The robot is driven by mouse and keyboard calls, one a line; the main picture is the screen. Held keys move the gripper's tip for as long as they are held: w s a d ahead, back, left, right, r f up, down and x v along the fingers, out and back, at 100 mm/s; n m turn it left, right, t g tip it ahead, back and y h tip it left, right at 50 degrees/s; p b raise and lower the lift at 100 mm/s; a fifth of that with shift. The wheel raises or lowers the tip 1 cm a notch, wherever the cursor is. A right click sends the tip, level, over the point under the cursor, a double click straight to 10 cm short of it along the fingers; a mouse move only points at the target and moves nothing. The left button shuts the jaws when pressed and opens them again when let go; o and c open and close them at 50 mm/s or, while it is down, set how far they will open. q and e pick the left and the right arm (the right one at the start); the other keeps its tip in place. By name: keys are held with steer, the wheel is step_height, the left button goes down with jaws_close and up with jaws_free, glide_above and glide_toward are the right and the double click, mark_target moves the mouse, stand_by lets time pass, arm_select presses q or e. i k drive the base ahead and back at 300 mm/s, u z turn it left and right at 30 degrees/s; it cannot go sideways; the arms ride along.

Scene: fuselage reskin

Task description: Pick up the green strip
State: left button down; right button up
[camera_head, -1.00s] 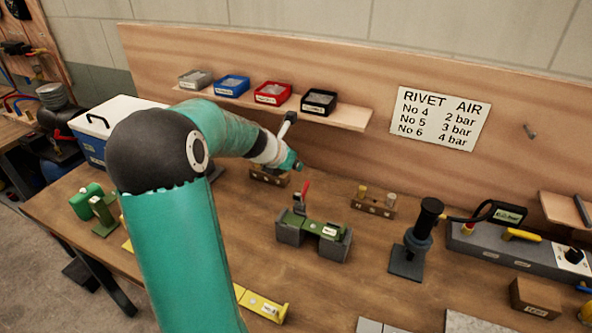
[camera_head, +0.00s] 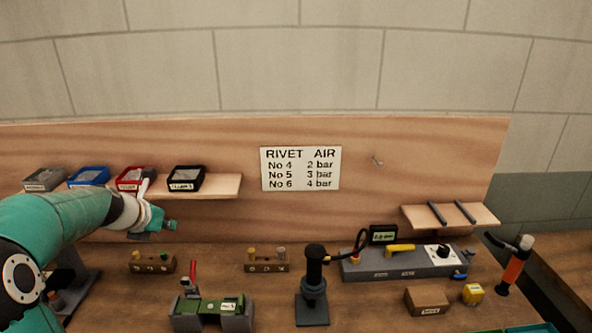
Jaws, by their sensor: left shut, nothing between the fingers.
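A green strip (camera_head: 208,306) lies across a fixture with grey end blocks (camera_head: 237,321) at the bottom left of the head view. A red-handled clamp (camera_head: 192,274) stands at its left end, and a small white label sits on its right part. My left gripper (camera_head: 160,222) is up and behind the strip, in front of the back panel below the bin shelf. It is clear of the strip, shut and empty. My right gripper is not in view.
A shelf (camera_head: 222,186) with small bins is just above my left gripper. Wooden blocks (camera_head: 266,267), a black stand tool (camera_head: 313,285), a grey control box (camera_head: 400,264) and an orange-handled tool (camera_head: 514,265) occupy the bench. Bare bench lies between the fixture and the black stand.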

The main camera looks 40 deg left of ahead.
mark_target(199, 306)
steer(key=k, duration=1.5)
